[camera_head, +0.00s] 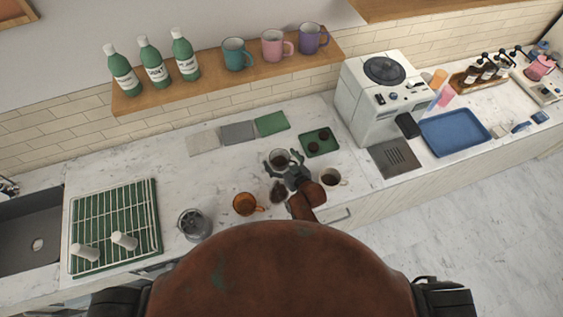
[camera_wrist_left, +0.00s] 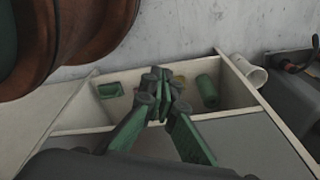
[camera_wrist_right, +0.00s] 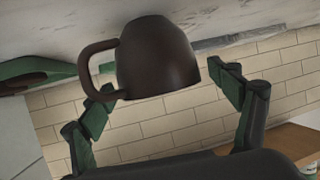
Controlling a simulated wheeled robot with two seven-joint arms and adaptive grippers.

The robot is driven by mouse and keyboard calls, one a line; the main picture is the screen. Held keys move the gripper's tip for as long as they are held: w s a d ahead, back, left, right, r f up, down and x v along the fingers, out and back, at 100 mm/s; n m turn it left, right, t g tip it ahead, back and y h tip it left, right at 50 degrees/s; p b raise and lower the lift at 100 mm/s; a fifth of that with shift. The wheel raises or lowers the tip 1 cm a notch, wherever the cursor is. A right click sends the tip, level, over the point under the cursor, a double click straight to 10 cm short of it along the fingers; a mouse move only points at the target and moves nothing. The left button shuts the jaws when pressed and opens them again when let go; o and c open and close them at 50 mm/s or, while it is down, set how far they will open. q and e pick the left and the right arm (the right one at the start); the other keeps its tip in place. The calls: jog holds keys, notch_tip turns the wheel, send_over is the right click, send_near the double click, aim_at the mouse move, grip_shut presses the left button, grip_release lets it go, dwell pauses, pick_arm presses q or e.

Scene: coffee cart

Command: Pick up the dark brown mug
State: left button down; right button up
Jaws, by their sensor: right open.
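The dark brown mug (camera_wrist_right: 158,62) fills the upper middle of the right wrist view, its handle on the left side. My right gripper (camera_wrist_right: 168,95) is open, with one green-padded finger on each side of the mug. I cannot tell whether either finger touches it. In the head view the mug (camera_head: 280,157) stands on the counter between the fingers of my right gripper (camera_head: 284,166), partly hidden by them. My left gripper (camera_wrist_left: 164,82) shows only in the left wrist view, its fingertips together with nothing seen between them.
An amber mug (camera_head: 244,204) and a white mug (camera_head: 331,178) stand nearby on the counter. A green tray (camera_head: 320,141) lies just beyond, left of the coffee machine (camera_head: 378,98). A steel jug (camera_head: 194,224) and drying rack (camera_head: 116,226) are left. An open compartmented box (camera_wrist_left: 235,117) lies below my left gripper.

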jog(key=c, duration=1.5)
pick_arm(q)
jog(key=shift+s, duration=0.7)
pick_arm(e)
jog(key=shift+r, duration=0.1)
